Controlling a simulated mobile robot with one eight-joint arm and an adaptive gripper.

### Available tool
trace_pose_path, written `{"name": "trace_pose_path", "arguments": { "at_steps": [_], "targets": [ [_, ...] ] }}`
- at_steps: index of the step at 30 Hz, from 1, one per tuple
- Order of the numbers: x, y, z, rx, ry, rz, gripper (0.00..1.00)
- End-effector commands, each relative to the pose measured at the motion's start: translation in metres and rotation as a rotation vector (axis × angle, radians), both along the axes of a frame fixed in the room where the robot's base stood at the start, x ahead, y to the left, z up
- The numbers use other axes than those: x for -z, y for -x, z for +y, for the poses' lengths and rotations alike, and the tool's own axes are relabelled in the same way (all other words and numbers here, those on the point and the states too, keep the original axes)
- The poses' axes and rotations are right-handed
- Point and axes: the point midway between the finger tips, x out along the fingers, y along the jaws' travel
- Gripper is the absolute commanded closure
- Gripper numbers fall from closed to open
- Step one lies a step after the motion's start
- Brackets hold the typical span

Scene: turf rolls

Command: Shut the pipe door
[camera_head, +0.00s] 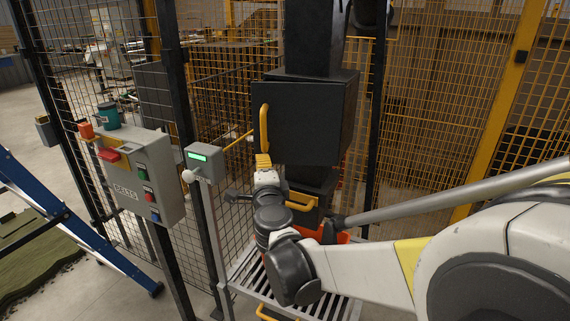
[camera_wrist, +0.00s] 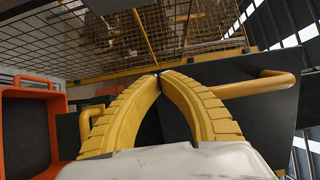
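The pipe door looks like the black panel (camera_head: 310,125) on the dark vertical pipe (camera_head: 315,40), with an upright yellow handle (camera_head: 264,130) at its left edge. I cannot tell how far it stands open. My gripper (camera_head: 262,160) is just below the handle's lower end. In the wrist view, the yellow fingertips (camera_wrist: 159,74) meet, with nothing visible between them. The handle (camera_wrist: 260,85) and dark panel (camera_wrist: 265,115) lie to the right, partly hidden behind the right finger. I cannot tell whether that finger touches the handle.
A lower yellow handle (camera_head: 303,204) is on a black part under the door. An orange crate (camera_wrist: 55,88) is close at left in the wrist view. A grey post box (camera_head: 204,163) with a green display, a control box (camera_head: 145,175) and mesh fencing (camera_head: 425,110) surround the arm.

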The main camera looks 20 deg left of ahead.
Motion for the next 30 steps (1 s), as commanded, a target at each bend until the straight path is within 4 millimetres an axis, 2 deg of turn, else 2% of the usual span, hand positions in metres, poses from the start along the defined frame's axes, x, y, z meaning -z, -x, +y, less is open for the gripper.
{"name": "trace_pose_path", "arguments": {
  "at_steps": [9,15,30],
  "targets": [
    [0.000,-0.043,0.012,0.218,0.000,0.000,1.00],
    [0.000,-0.061,0.011,0.226,0.000,0.000,1.00],
    [0.000,-0.071,0.012,0.223,0.000,0.000,1.00]
  ]
}}
